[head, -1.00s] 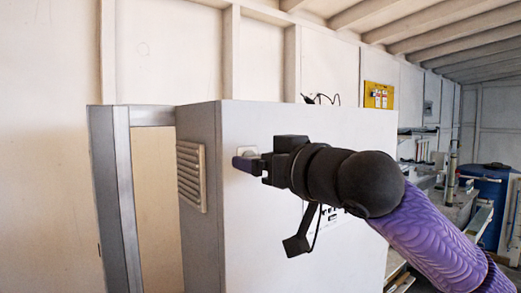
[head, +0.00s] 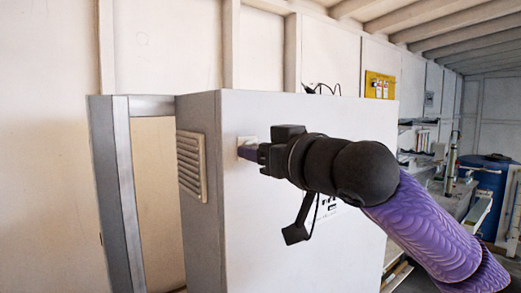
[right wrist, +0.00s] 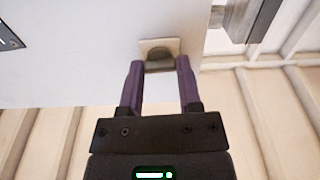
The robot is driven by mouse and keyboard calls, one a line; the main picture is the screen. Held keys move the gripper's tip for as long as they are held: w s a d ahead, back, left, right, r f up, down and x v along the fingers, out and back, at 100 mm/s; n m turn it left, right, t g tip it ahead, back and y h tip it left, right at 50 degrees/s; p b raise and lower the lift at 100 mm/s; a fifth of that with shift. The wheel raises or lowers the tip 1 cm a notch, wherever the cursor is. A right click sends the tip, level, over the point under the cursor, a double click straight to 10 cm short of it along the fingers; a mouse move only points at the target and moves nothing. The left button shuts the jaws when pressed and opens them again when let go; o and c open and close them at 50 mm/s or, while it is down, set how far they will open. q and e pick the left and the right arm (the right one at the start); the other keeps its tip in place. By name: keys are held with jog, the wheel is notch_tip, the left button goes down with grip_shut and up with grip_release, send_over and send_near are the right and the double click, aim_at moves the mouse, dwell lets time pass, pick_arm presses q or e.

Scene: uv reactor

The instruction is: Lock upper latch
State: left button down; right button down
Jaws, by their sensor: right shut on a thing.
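The upper latch (head: 247,139) is a small pale plate on the white front of the cabinet (head: 305,130), near its top left corner. In the right wrist view the latch (right wrist: 159,45) shows as a beige plate with a darker knob in the middle. My right gripper (head: 246,152) reaches in from the right, its purple fingers at the latch. In the right wrist view the fingers of this gripper (right wrist: 160,65) stand on either side of the knob, shut on the latch. The fingers hide part of the latch in the head view. My left gripper is not in view.
A vent grille (head: 191,166) is on the cabinet's grey side. A grey metal frame (head: 122,190) stands open at the left. A yellow panel (head: 379,85) hangs on the wall behind. A blue barrel (head: 484,178) and shelving stand at the right.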

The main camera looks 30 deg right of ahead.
jog(key=shift+n+p, duration=4.95)
jog(key=shift+n, duration=3.65)
jog(key=shift+c, duration=1.4)
grip_release()
